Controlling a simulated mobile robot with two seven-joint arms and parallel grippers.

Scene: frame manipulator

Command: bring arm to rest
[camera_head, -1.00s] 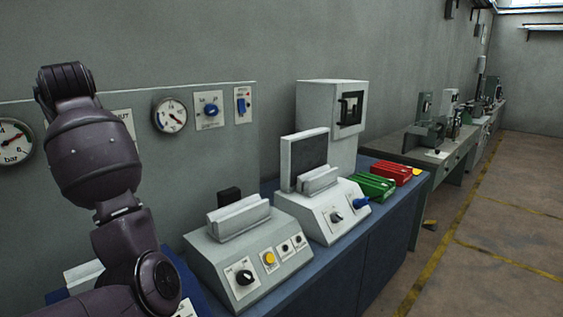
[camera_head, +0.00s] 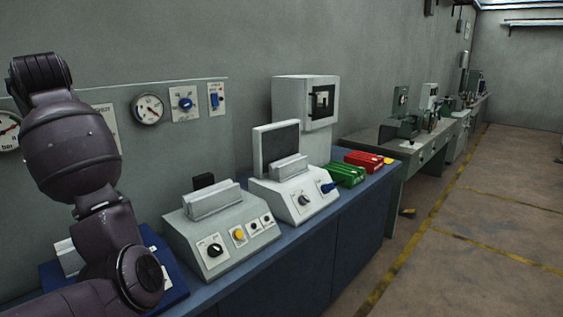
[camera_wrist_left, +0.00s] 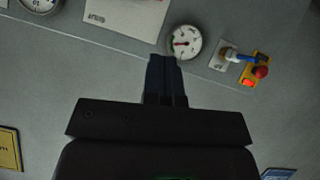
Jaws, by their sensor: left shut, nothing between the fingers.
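My left arm (camera_head: 75,160) stands raised and bent at the left of the head view, in front of the gauge panel. The gripper on it is not visible in the head view. In the left wrist view my left gripper (camera_wrist_left: 165,62) is shut and empty. Its fingertips point at the grey panel, just beside a round gauge (camera_wrist_left: 183,42); I cannot tell how far off the panel is. My right gripper is in neither view.
A blue workbench (camera_head: 290,245) holds a grey control box (camera_head: 222,238), a second box with a dark plate (camera_head: 292,198), and a green block (camera_head: 346,175) and red block (camera_head: 370,161). A panel gauge (camera_head: 148,109) hangs behind. The floor (camera_head: 490,215) at right is clear.

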